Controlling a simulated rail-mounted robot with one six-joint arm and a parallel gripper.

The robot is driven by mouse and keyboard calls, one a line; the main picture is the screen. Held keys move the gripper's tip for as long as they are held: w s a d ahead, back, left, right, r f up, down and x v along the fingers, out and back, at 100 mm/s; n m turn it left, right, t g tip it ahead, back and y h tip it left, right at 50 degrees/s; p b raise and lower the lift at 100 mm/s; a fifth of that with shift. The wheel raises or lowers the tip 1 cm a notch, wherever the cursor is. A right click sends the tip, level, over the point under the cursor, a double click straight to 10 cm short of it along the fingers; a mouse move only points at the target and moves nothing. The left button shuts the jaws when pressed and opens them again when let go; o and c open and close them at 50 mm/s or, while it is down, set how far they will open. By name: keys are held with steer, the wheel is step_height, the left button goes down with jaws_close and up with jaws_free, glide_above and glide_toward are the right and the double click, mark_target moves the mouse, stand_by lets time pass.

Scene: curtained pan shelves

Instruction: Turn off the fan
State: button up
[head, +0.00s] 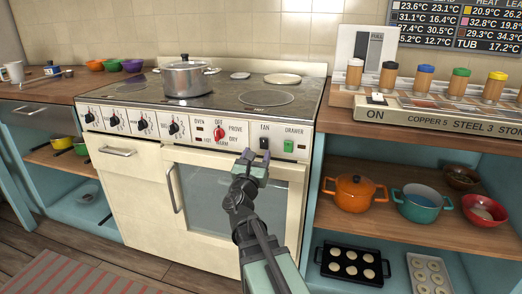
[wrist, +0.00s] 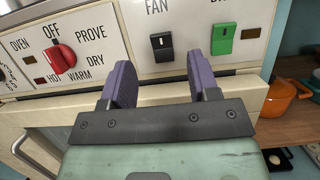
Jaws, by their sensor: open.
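The fan switch (head: 264,143) is a small black rocker under the label FAN on the cream stove panel. In the wrist view the fan switch (wrist: 162,47) sits above and between my fingers, with a lighter mark on its upper half. My gripper (wrist: 162,75) is open and empty, its two purple fingers spread just below the switch and apart from it. In the head view my gripper (head: 253,163) is in front of the panel, just under the switch. I cannot tell the gap to the panel.
A green drawer switch (wrist: 223,38) is right of the fan switch, close to my right finger. A red oven knob (wrist: 61,58) is to the left. The oven door (head: 225,195) is below. A steel pot (head: 186,77) stands on the hob.

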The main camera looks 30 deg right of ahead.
steer(key=b+v, duration=0.1)
steer(key=v, duration=0.4)
